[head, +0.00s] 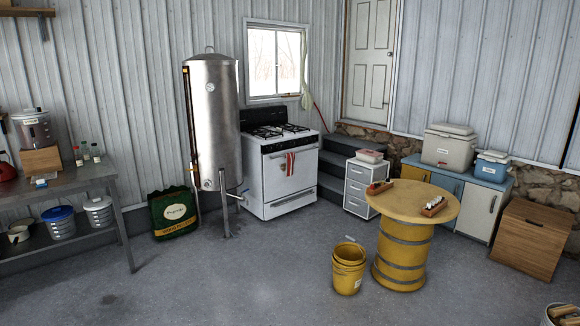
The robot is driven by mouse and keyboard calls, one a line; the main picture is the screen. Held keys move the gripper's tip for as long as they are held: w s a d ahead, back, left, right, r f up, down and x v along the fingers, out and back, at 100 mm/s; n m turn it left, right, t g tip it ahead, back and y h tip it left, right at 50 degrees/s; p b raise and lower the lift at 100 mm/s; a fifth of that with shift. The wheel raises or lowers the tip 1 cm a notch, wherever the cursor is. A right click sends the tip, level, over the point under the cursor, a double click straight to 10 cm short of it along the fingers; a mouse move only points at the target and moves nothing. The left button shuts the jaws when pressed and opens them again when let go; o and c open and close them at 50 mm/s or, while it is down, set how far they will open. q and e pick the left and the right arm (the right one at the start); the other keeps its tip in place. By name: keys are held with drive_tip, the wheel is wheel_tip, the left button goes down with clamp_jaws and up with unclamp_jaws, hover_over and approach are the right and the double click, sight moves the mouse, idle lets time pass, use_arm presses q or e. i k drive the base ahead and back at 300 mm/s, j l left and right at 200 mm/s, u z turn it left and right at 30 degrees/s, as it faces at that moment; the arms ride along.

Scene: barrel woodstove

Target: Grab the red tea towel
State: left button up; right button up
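A red tea towel with pale stripes (290,163) hangs on the oven door handle of the white stove (285,199). It is small and far off, against the back wall. Its lower end hangs free over the oven door. Neither of my grippers shows in the head view, so I cannot see whether they are open or shut.
A tall steel tank (213,120) stands left of the stove, with a tap low on its right side. A yellow barrel table (402,245) and yellow buckets (347,275) stand at the front right. A drawer unit (356,190) stands right of the stove. The grey floor (235,280) ahead is clear.

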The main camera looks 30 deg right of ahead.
sight(290, 157)
drive_tip(key=i+l+z, duration=0.35)
drive_tip(key=i, duration=0.65)
drive_tip(key=i+z, duration=0.35)
drive_tip(key=i, duration=2.85)
drive_tip(key=i+z, duration=0.2)
drive_tip(key=i, duration=0.25)
drive_tip(key=i+j+z, duration=0.2)
drive_tip(key=i, duration=0.25)
drive_tip(key=i+z, duration=0.2)
drive_tip(key=i, duration=0.25)
drive_tip(key=i+j+z, duration=0.6)
drive_tip(key=z, duration=0.15)
drive_tip(key=i+j+z, duration=0.35)
drive_tip(key=i+j, duration=0.05)
drive_tip(key=j, duration=0.1)
